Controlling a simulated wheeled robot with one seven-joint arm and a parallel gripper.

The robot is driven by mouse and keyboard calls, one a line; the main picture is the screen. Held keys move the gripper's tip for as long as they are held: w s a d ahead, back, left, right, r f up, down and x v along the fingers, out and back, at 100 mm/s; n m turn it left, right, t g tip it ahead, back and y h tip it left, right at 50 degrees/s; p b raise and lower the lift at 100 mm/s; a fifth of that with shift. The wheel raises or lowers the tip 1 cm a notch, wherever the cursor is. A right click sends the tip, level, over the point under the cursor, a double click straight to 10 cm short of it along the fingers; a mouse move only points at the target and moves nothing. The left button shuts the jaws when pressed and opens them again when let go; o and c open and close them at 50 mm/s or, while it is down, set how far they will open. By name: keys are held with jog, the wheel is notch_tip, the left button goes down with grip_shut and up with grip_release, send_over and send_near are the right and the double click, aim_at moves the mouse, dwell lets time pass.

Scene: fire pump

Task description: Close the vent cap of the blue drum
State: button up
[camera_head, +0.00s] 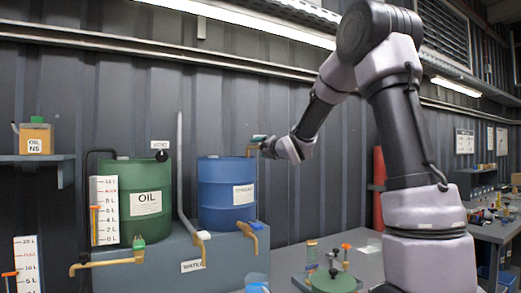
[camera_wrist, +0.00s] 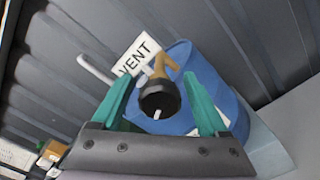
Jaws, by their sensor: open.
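The blue drum (camera_head: 226,195) stands on a grey-blue bench, and its side and rim also show in the wrist view (camera_wrist: 206,84). In the wrist view a brass pipe (camera_wrist: 162,68) rises by the drum. A dark round cap (camera_wrist: 160,96) with a pale mark sits at its near end, beside a VENT sign (camera_wrist: 136,56). My gripper (camera_wrist: 159,78) is open, with one teal finger on each side of the cap and visible gaps between. In the head view my gripper (camera_head: 261,141) is at the drum's upper right; the cap is hard to make out there.
A green OIL drum (camera_head: 138,200) with its own black vent cap (camera_head: 161,156) stands left. A grey pipe (camera_head: 181,170) rises between the drums. The corrugated wall (camera_head: 300,100) is close behind.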

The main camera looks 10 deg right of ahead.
grip_shut()
jog(key=shift+m, duration=0.4)
jog(key=m, duration=0.4)
jog(key=shift+m, duration=0.4)
jog(key=m, duration=1.2)
jog(key=shift+m, duration=0.3)
jog(key=m, duration=0.5)
jog(key=shift+d+m, duration=0.1)
jog(key=shift+m, duration=0.2)
